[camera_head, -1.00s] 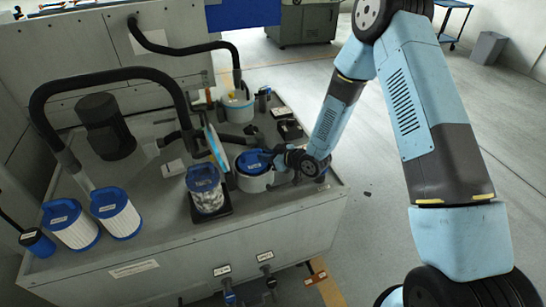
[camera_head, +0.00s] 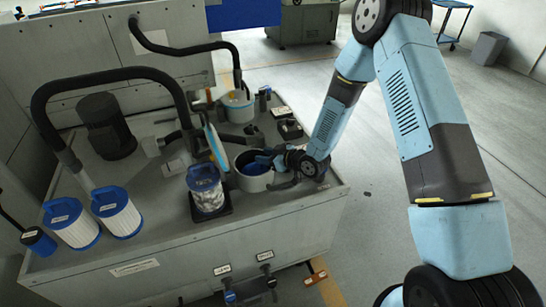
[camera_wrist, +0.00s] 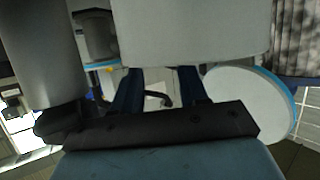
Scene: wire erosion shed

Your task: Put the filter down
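The filter (camera_head: 256,168) with its blue top sits low inside a grey round pot (camera_head: 253,183) on the bench, mostly hidden by the pot's wall. My gripper (camera_head: 268,157) reaches in over the pot's right rim, at the filter's top. In the wrist view my gripper's two dark blue fingers (camera_wrist: 162,88) stand apart, and their ends go out of sight behind a pale grey wall (camera_wrist: 195,30). Whether they still clasp the filter is hidden. Two more white pleated filters with blue caps, a left one (camera_head: 72,226) and a right one (camera_head: 121,216), stand at the bench's left.
A clear canister with a blue lid (camera_head: 206,190) stands close left of the pot. Black hoses (camera_head: 110,75) arch over the bench. Another pot (camera_head: 239,108) stands behind.

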